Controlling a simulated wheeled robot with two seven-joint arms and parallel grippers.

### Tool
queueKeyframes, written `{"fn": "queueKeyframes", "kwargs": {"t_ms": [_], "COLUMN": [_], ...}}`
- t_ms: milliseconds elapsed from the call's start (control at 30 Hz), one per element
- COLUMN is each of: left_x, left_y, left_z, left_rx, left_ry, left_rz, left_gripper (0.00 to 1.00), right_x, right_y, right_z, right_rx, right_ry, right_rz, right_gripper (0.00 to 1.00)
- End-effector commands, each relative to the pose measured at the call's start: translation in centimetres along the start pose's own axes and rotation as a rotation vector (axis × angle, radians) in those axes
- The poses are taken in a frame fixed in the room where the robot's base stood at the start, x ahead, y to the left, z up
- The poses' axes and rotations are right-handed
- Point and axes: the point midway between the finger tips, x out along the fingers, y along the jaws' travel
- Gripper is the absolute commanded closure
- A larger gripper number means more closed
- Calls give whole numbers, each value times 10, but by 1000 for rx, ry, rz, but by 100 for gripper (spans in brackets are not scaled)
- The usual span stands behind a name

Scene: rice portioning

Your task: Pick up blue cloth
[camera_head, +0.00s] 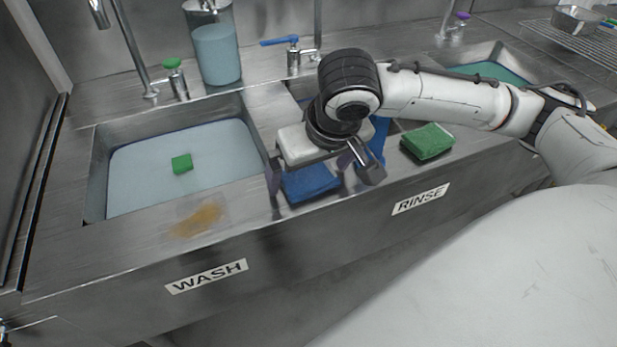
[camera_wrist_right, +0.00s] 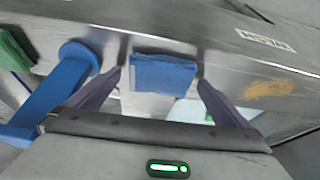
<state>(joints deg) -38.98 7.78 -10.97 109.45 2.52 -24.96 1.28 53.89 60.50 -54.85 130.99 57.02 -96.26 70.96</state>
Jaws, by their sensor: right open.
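The folded blue cloth (camera_head: 310,186) lies on the steel counter strip between the wash and rinse basins, near the front edge. In the right wrist view the blue cloth (camera_wrist_right: 163,73) shows between my two fingers. My right gripper (camera_head: 320,178) is open over the cloth, with a finger to either side and the jaws empty. It also shows in the right wrist view (camera_wrist_right: 160,92). The gripper body hides the cloth's far part in the head view. My left gripper is not in view.
A green sponge or cloth (camera_head: 428,140) lies right of my gripper. A long blue object (camera_head: 379,138) lies partly behind it. The wash basin (camera_head: 262,160), with a green block (camera_head: 182,164) in it, is at left. An orange-brown stain (camera_head: 197,220) marks the front ledge. Taps stand behind.

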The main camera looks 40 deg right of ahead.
Motion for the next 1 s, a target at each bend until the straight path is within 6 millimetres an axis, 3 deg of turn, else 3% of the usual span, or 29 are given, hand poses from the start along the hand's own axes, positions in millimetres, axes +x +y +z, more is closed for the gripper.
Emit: {"fn": "queueKeyframes", "kwargs": {"t_ms": [100, 367, 667, 1000], "left_x": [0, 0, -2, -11], "left_y": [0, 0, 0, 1], "left_z": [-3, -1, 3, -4], "left_rx": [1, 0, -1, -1], "left_ry": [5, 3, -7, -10], "left_rz": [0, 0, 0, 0], "left_gripper": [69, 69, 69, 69], "right_x": [0, -1, -5, -64], "right_y": [0, 0, 0, -1], "right_z": [0, 0, -3, -27], "right_rx": [0, 0, 1, 0], "right_ry": [0, 0, 3, 4], "right_rz": [0, 0, -1, -3], "right_gripper": [0, 44, 44, 44]}}
